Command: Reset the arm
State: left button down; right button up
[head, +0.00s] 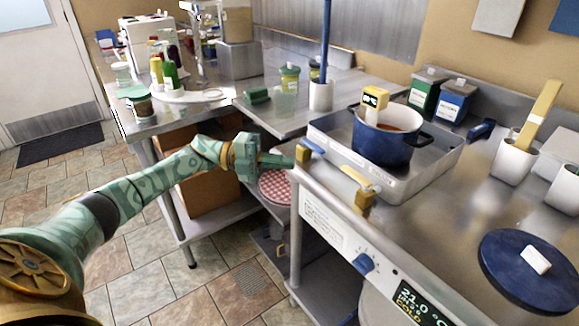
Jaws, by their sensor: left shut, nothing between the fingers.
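My left arm (135,190), green patterned with dark joints, reaches in from the lower left of the head view. My left gripper (283,160) is shut and empty. My right gripper is not in view.
A blue pot (386,140) stands in a steel tray (415,180) on the counter. A blue round lid (530,268) lies at the lower right. A steel table (300,118) stands behind the gripper. Tiled floor (140,265) is open at lower left.

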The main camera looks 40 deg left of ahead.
pick_arm(q)
jog(key=shift+f, duration=0.1)
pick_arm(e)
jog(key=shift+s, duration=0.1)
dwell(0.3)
